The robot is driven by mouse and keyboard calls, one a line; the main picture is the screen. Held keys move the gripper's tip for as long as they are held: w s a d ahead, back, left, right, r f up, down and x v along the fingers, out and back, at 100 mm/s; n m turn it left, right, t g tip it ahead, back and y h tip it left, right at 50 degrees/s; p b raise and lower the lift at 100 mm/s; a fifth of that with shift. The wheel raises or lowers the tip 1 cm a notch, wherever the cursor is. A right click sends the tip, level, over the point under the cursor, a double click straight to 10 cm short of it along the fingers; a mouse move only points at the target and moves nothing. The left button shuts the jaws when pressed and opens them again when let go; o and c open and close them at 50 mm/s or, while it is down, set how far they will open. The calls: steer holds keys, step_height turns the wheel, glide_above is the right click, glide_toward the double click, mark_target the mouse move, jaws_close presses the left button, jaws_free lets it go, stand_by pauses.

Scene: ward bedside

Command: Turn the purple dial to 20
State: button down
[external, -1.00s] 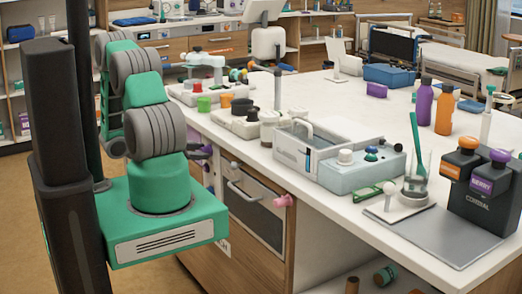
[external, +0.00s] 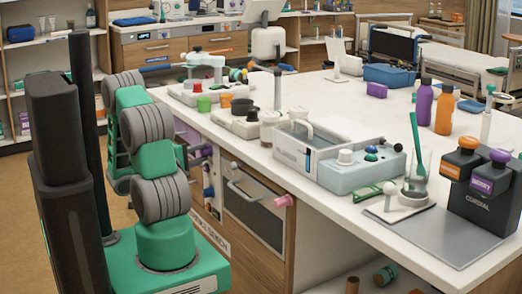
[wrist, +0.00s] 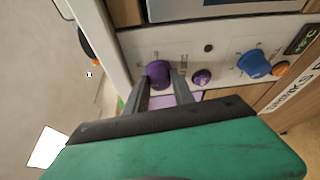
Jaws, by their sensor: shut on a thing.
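The purple dial (wrist: 158,72) sits on a pale control panel in the wrist view. My gripper (wrist: 160,82) is shut around it, with one dark finger on each side. The scale marks around the dial are too small to read, and the fingers cover part of them.
A smaller purple knob (wrist: 202,77) is just right of the dial. Further right are a blue knob (wrist: 254,65), an orange knob (wrist: 279,69) and a small display (wrist: 302,40). A pink knob (external: 284,201) sticks out from the counter front.

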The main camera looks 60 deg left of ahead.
steer(key=m+b, duration=0.1)
steer(key=b, duration=0.4)
steer(key=f+m+t+b, duration=0.1)
steer(key=m+b, duration=0.1)
steer(key=b, duration=0.4)
steer(key=shift+m, duration=0.3)
steer(key=shift+r+y+b, duration=0.1)
steer(key=shift+y+b, duration=0.2)
steer(key=shift+b, duration=0.6)
steer(key=shift+r+m+t, duration=0.2)
steer(key=shift+m+t, duration=0.1)
steer(key=c, duration=1.1)
jaws_free()
steer(key=shift+o, duration=0.2)
steer(key=shift+b, duration=0.3)
